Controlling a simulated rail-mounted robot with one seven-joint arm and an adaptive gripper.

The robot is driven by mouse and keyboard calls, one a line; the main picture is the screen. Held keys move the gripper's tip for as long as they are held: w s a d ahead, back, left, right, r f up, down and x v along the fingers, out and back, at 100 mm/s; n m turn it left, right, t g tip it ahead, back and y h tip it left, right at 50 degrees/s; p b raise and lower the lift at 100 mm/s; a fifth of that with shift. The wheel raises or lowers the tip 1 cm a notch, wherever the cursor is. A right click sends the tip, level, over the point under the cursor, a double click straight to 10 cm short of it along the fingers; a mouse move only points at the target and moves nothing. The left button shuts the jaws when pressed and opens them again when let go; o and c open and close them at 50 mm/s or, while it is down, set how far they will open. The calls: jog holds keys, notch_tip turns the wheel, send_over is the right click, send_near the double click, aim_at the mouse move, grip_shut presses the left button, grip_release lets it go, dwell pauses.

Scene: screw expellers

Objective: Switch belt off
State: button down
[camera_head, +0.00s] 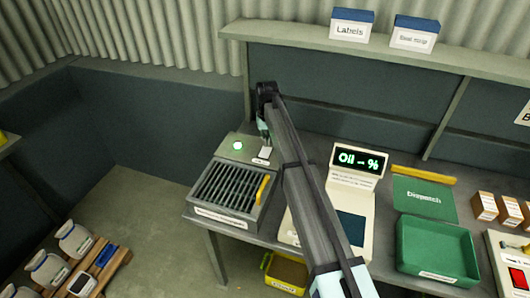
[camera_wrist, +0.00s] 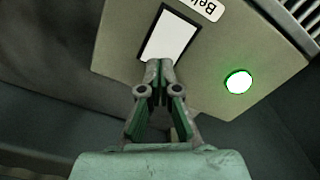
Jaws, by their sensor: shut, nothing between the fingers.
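The belt switch is a white rectangular rocker (camera_wrist: 168,37) in a dark frame on a beige panel. In the wrist view it lies just beyond my fingertips; a label beside it is partly cut off and starts with "Bel". In the head view the switch (camera_head: 264,153) is a small white patch on the panel. A round green light (camera_wrist: 238,82) glows on the same panel, and it also shows in the head view (camera_head: 238,146). My gripper (camera_wrist: 158,68) is shut and empty, its tips at the switch's near edge. I cannot tell whether they touch it.
A slatted grate unit (camera_head: 228,188) with a yellow handle (camera_head: 262,188) adjoins the panel. A shelf (camera_head: 320,40) runs above. My arm crosses the bench diagonally.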

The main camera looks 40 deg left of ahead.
aim_at(266, 149)
jog(key=shift+f+b, duration=0.4)
jog(key=shift+f, duration=0.8)
dwell(1.1)
jog(key=shift+r+p, duration=1.45)
jog(key=shift+r, duration=2.05)
